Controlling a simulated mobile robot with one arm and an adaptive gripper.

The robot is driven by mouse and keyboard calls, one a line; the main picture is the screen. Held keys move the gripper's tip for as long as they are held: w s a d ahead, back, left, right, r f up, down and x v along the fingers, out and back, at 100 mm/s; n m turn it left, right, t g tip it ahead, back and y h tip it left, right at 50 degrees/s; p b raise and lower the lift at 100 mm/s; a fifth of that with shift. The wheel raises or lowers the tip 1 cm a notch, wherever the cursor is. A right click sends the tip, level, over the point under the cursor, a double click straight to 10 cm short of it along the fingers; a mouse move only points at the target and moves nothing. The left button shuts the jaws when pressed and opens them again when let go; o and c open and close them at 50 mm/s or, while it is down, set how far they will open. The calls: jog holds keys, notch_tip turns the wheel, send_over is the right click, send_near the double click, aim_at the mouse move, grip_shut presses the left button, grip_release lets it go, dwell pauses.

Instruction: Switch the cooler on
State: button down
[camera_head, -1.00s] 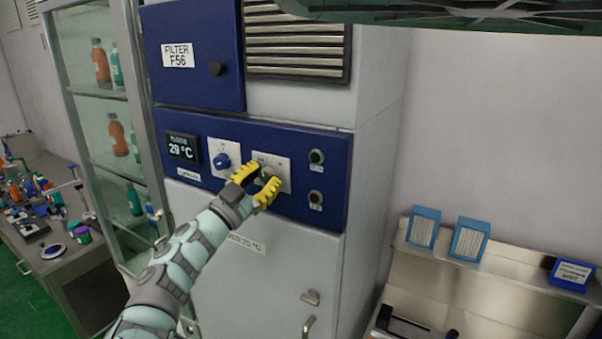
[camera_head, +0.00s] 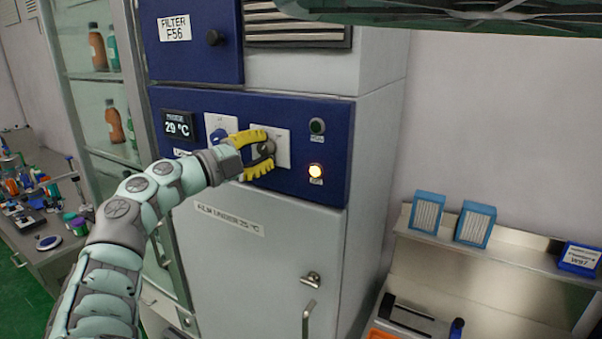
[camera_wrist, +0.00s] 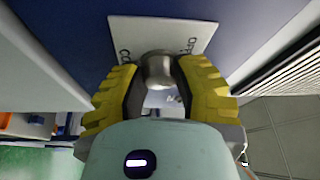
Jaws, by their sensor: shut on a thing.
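The cooler (camera_head: 255,270) is a tall grey cabinet with a blue control panel (camera_head: 335,150). Its display (camera_head: 178,124) reads 29 °C. My gripper (camera_head: 266,154) has its yellow fingers shut on a metal knob on a white plate (camera_head: 283,146). A lower lamp (camera_head: 316,172) glows yellow-orange; the upper lamp (camera_head: 317,126) is dark.
A label below the panel (camera_head: 229,219) mentions 25 °C. A steel shelf with blue-framed filters (camera_head: 475,223) stands at the right. A glass cabinet with bottles (camera_head: 98,48) and a cluttered bench (camera_head: 60,265) are at the left. A dark green object (camera_head: 450,12) hangs overhead.

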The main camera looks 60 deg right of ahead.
jog(key=shift+w+f+m+y+b, duration=0.2)
jog(key=shift+m+y+b, duration=0.2)
jog(key=shift+m, duration=0.3)
jog(key=shift+r, duration=0.1)
jog(key=c, duration=0.6)
grip_release()
jog(key=shift+s+r, duration=0.1)
jog(key=shift+c, duration=0.2)
jog(key=v, duration=1.2)
